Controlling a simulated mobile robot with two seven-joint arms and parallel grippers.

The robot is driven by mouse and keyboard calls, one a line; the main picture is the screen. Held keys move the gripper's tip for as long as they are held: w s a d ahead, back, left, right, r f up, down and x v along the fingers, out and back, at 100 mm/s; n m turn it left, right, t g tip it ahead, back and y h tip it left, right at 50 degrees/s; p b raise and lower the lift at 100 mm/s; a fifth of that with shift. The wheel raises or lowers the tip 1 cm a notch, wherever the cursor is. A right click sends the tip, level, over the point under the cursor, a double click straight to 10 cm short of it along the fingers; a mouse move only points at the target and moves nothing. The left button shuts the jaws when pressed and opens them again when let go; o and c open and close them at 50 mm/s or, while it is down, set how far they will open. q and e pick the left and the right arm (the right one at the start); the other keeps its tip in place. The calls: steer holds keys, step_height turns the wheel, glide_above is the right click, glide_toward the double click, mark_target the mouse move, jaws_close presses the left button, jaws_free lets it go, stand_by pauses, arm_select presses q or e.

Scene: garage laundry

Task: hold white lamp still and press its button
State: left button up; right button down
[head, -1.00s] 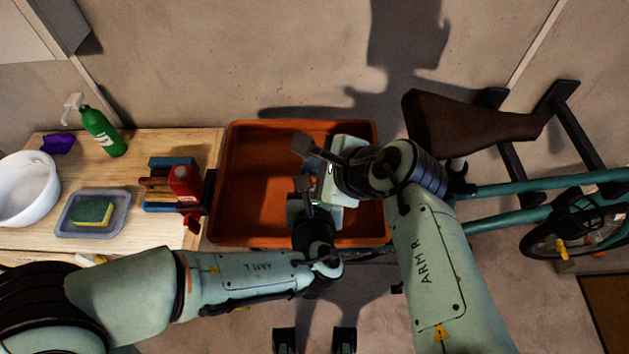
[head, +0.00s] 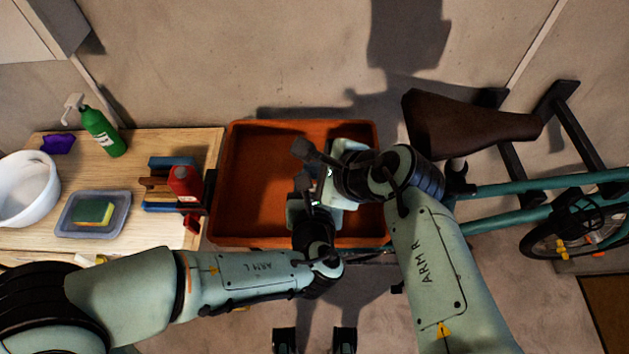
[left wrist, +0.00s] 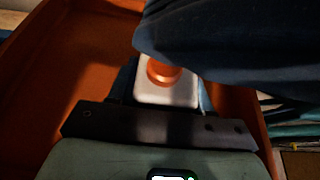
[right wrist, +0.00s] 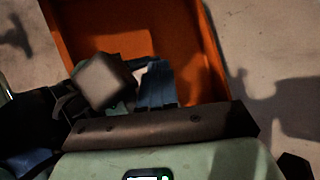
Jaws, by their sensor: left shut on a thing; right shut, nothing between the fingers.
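The white lamp (left wrist: 182,94) with its round orange button (left wrist: 163,72) shows in the left wrist view. My left gripper (left wrist: 165,96) is shut on the lamp, with its blue fingers on either side. A dark part of my right arm covers the area just beyond and above the button. My right gripper (right wrist: 157,85) is shut and empty, with its blue fingers together, close beside the left gripper. Whether it touches the button cannot be seen. In the head view both grippers hide most of the lamp.
The grippers are over an orange tray (head: 255,190). At left, a wooden table (head: 150,227) holds a green spray bottle (head: 101,132), a red bottle (head: 184,184), a sponge (head: 94,212) on a grey tray and a white bowl (head: 28,190). A bicycle with a brown saddle (head: 465,125) stands close at right.

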steer(key=shift+r, duration=0.9)
step_height(320, 180, up, 6)
stand_by(0.5)
arm_select(q)
steer(key=o, duration=1.2)
